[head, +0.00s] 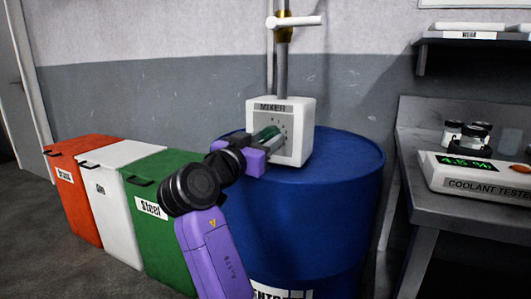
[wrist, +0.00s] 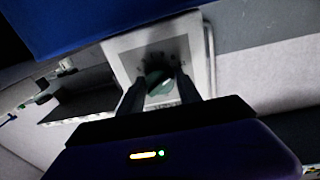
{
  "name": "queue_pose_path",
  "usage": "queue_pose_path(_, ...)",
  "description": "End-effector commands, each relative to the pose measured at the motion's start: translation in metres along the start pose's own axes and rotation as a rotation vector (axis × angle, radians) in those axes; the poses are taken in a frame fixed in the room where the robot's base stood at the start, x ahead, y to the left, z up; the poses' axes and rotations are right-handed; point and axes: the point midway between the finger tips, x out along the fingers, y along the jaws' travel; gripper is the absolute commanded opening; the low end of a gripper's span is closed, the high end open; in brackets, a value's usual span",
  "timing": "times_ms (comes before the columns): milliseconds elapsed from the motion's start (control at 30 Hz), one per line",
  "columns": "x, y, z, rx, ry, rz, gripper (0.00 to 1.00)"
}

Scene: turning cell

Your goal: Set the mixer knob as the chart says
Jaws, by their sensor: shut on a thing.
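The mixer (head: 306,118) is a white box marked MIXER on top of a blue drum. Its green knob (head: 268,134) is on the front face, partly hidden by my gripper in the head view. In the wrist view the green knob (wrist: 158,80) sits between my two dark fingers, in front of the white mixer face (wrist: 120,47). My gripper (wrist: 158,84) is shut on the knob. The dial marks around the knob are too small to read. I cannot make out a chart in these views.
The blue drum (head: 335,200) stands under the mixer. Red (head: 75,205), white (head: 115,215) and green (head: 165,235) bins stand at the left. At the right, a bench (head: 415,150) holds a coolant tester (head: 470,178) reading 4.5 % and several jars. A shelf (head: 475,40) hangs above.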

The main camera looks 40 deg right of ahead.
Motion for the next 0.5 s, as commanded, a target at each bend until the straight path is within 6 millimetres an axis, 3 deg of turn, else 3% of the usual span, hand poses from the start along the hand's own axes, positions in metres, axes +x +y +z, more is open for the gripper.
queue_pose_path(500, 0.0002, -0.0008, 0.0023, 0.192, -0.018, 0.014, 0.00)
